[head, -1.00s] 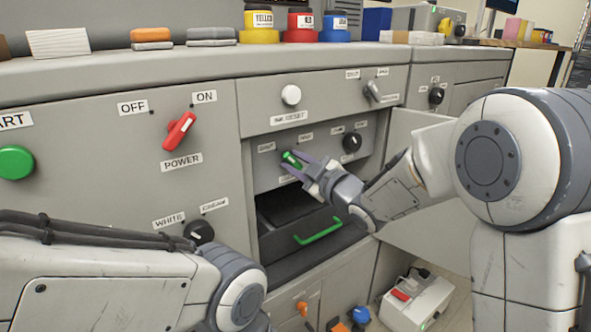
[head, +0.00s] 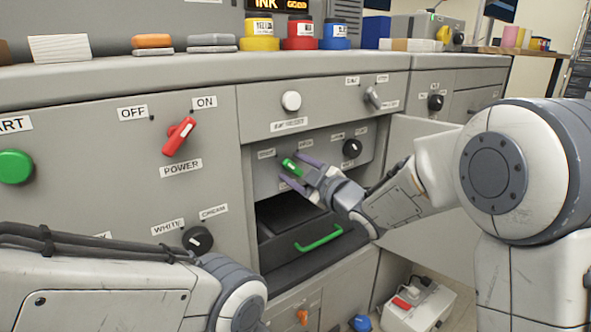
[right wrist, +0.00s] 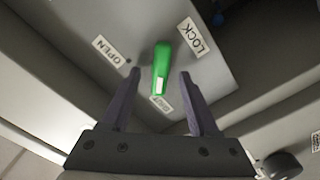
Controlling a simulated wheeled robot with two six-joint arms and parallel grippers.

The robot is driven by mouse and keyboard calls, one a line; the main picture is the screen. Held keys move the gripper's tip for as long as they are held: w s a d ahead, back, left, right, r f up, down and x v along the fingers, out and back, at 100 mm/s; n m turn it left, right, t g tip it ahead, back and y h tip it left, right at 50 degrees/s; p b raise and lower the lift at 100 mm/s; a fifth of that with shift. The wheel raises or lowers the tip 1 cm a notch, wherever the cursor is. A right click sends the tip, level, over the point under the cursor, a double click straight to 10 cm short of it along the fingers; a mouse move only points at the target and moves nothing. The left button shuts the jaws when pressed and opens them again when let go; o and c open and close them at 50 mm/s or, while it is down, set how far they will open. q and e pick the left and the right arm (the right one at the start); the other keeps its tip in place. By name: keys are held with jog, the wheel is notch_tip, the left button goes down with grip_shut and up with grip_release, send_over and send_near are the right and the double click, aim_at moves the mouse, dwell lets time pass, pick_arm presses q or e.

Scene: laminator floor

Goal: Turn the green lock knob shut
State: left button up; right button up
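The green lock knob (head: 291,168) is on the grey panel above the open compartment. In the right wrist view the knob (right wrist: 161,62) stands between an OPEN label (right wrist: 110,50) on the left and a LOCK label (right wrist: 193,38) on the right. Its far end lies nearer LOCK; its white-marked end faces my gripper. My right gripper (head: 299,173) is open at the knob. In the right wrist view its fingers (right wrist: 155,92) are spread on both sides of the knob's near end, with visible gaps. My left arm shows at lower left, but its gripper is out of view.
A drawer with a green handle (head: 318,239) is in the compartment below. A black knob (head: 351,149) is right of the green one, a white button (head: 291,101) above. The red power lever (head: 179,136) is left. An open door panel (head: 420,130) stands behind my right arm.

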jog(key=p+v, duration=0.1)
jog(key=v, duration=0.9)
jog(key=shift+s+d+p, duration=0.15)
jog(key=shift+s+p, duration=0.1)
jog(key=shift+p, duration=0.05)
